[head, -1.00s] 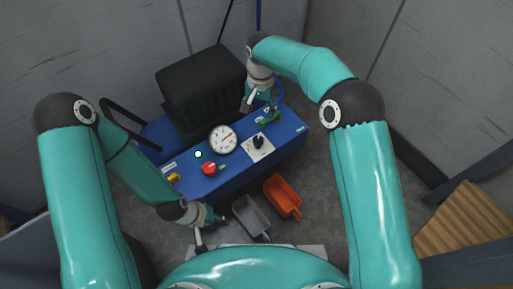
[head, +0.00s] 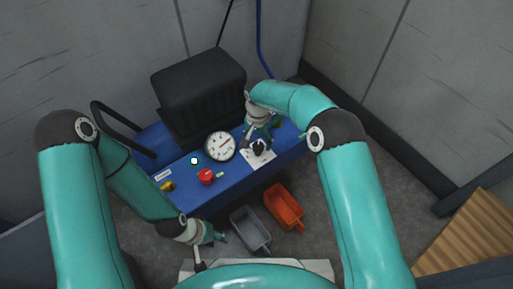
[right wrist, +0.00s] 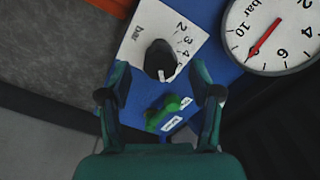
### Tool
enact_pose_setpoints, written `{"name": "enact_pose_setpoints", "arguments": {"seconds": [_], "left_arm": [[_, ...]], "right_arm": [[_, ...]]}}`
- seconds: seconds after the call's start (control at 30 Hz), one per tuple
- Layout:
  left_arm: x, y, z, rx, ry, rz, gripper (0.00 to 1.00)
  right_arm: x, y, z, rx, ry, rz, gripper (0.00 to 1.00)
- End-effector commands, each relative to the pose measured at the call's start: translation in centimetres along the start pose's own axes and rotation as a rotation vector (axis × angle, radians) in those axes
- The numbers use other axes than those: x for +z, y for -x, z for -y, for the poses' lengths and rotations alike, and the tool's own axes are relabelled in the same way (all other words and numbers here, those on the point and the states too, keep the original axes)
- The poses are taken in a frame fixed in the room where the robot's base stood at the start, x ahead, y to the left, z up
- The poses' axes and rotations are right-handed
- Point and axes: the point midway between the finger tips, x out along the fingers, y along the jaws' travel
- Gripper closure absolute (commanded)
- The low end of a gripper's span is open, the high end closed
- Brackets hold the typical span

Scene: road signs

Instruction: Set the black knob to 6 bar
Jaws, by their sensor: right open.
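The black knob (head: 259,147) stands on a white scale plate (head: 263,159) on the blue machine. In the right wrist view the knob (right wrist: 157,58) is ahead of my right gripper (right wrist: 161,72), roughly between its open fingertips, with a gap at each side. A white mark on the knob points toward the lower right. The plate shows 2, 3, 4 and "bar"; further numbers are not readable. In the head view my right gripper (head: 258,140) is at the knob's far side. My left gripper (head: 220,239) is low at the machine's front, away from the knob; its jaws are unclear.
A round gauge (head: 220,146) with a red needle is left of the knob; it also shows in the right wrist view (right wrist: 290,22). A red button (head: 206,176) and yellow switch (head: 167,186) are farther left. Grey (head: 248,232) and orange (head: 283,207) bins stand in front.

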Motion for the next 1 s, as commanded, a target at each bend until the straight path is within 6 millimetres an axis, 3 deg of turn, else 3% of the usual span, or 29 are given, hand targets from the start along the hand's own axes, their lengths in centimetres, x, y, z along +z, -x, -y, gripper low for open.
{"name": "enact_pose_setpoints", "arguments": {"seconds": [0.03, 0.2, 0.57, 0.9, 1.0], "left_arm": [[0.0, -0.5, 0.2, 0.0, 0.0, 0.0, 0.6], [0.0, -0.8, 0.3, 0.0, 0.0, 0.0, 0.6], [0.0, -0.9, 0.3, 0.0, 0.0, 0.0, 0.6], [0.0, -0.9, 0.3, 0.0, 0.0, 0.0, 0.6], [0.0, -0.7, 0.2, 0.0, 0.0, 0.0, 0.6]], "right_arm": [[0.0, -1.1, 0.0, 0.002, 0.0, 0.002, 0.36], [0.0, -2.2, 0.0, 0.0, 0.0, 0.0, 0.36], [0.0, -2.5, 0.0, 0.0, 0.0, 0.0, 0.38], [0.0, -2.5, 0.0, 0.001, 0.001, 0.0, 0.94], [0.0, -2.4, 0.0, 0.001, 0.011, 0.0, 0.96]]}}
